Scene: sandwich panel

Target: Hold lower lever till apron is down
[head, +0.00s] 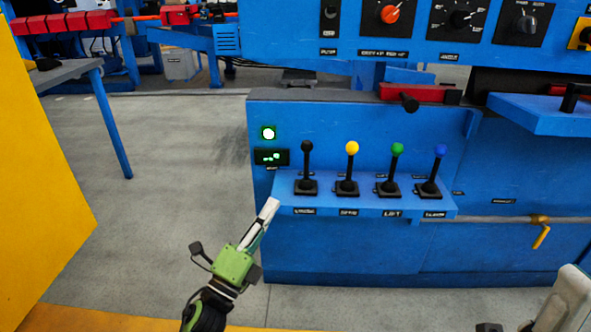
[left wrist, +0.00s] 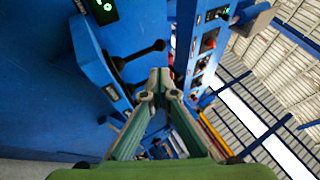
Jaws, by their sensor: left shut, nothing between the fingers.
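A row of levers stands on a blue sloped shelf (head: 367,207). From left to right they are a black-knobbed lever (head: 307,170), a yellow-knobbed lever (head: 351,165), a green-knobbed lever (head: 393,168) and a blue-knobbed lever (head: 434,170). Small labels sit below them, too small to read surely. My left gripper (head: 271,206) is shut and empty at the shelf's left front corner, left of and below the black lever. In the left wrist view its fingertips (left wrist: 160,76) are together, and a black lever (left wrist: 142,52) lies just beyond them, apart.
A knob panel (head: 425,45) hangs above. A red-and-black handle (head: 415,94) juts out between. A yellow surface (head: 40,190) stands at left; open floor (head: 170,150) lies between.

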